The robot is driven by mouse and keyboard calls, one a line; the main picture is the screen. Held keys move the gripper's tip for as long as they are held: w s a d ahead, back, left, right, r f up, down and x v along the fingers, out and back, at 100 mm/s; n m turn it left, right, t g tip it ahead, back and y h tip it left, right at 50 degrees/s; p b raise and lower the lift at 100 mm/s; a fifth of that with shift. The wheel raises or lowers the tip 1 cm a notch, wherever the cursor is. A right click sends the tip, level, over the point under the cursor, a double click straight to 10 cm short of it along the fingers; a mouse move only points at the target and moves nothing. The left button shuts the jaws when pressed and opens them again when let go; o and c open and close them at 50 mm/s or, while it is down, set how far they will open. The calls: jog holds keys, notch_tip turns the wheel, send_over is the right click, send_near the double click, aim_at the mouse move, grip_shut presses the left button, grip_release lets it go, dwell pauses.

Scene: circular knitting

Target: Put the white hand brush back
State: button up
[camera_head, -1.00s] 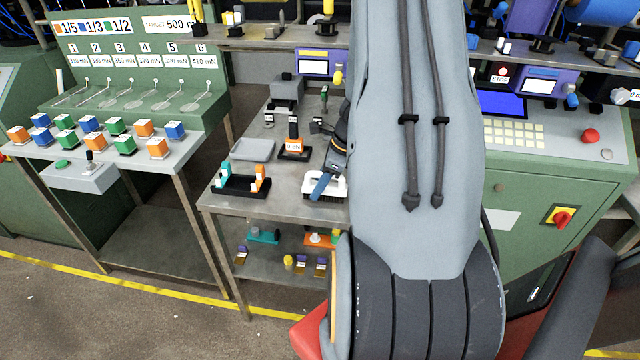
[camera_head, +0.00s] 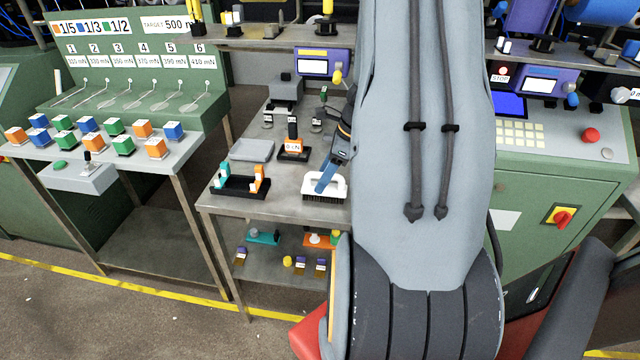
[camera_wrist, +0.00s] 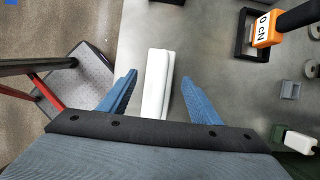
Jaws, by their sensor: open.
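The white hand brush (camera_head: 331,188) stands bristles down on the right front part of the grey metal table (camera_head: 285,203). Its dark bristles show below the white handle in the head view. In the wrist view, the brush's long white top (camera_wrist: 157,85) lies between my two blue fingers. My gripper (camera_wrist: 160,90) is open, one finger on each side of the brush, with a visible gap on both sides. In the head view, my gripper (camera_head: 327,178) is at the brush, and its far finger is hidden.
A black holder (camera_head: 240,187) with teal and orange pieces and a grey tray (camera_head: 252,150) are left of the brush. An orange labelled gauge (camera_head: 294,146) stands behind. A lower shelf (camera_head: 270,268) carries small parts. Bare tabletop surrounds the brush.

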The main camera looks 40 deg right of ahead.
jog(key=b+v, duration=0.1)
jog(key=v, duration=0.6)
jog(key=shift+s+r, duration=0.15)
jog(key=shift+r, duration=0.15)
jog(key=s+a+n+g+h, duration=0.1)
jog(key=s+a+n, duration=0.2)
jog(key=a+n, duration=1.1)
jog(key=s+a+r+n+g+h, duration=0.1)
jog(key=s+a+n+h, duration=0.1)
jog(key=a+n, duration=1.2)
jog(key=shift+s+a+r, duration=0.25)
jog(key=shift+s+a, duration=0.55)
jog(key=shift+a, duration=0.05)
